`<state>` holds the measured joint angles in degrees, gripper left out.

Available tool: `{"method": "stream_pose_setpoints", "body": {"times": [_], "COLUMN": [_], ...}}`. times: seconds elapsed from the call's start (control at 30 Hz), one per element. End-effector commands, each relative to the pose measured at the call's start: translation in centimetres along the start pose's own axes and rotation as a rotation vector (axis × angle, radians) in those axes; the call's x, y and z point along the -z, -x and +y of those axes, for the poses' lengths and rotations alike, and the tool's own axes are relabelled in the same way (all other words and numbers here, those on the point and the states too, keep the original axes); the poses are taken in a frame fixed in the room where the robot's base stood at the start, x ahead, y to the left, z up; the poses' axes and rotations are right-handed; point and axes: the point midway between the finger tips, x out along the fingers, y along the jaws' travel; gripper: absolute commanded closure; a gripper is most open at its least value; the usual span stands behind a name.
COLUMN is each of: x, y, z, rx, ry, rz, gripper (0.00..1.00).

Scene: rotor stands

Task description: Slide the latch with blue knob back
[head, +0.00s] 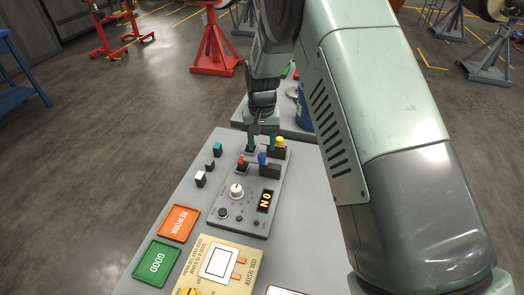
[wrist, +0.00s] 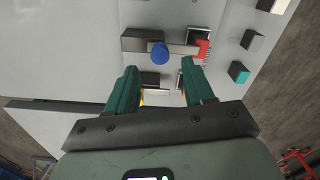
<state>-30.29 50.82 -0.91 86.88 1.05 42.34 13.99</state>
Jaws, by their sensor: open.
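The latch's blue knob (head: 262,158) stands on the grey control panel (head: 231,212). In the wrist view the blue knob (wrist: 158,54) sits on a light bar between a dark block on the left and a red piece (wrist: 202,48) on the right. My gripper (head: 262,142) is over the far end of the panel, fingers pointing down. In the wrist view my gripper (wrist: 160,68) is open and empty, its green fingers apart on either side and the blue knob just beyond the tips. A yellow knob (head: 281,141) is beside the fingers; they partly hide its latch in the wrist view.
The panel carries a white dial (head: 236,191) and a display (head: 265,201) reading ON. Small teal, black and white blocks stand left of it. Orange REWORK (head: 179,223) and green GOOD (head: 156,263) trays lie nearer. A blue container (head: 304,108) stands on a surface behind.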

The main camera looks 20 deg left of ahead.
Motion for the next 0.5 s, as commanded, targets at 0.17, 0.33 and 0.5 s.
{"method": "stream_pose_setpoints", "body": {"times": [0.17, 0.33, 0.5], "x": [0.0, 0.0, 0.0], "y": [-2.9, -4.0, -4.2], "z": [0.0, 0.0, 0.0], "rx": [-0.001, 0.000, 0.000], "ry": [0.000, 0.000, 0.000], "rz": [-0.002, 0.000, 0.000], "gripper": [0.48, 0.48, 0.48]}}
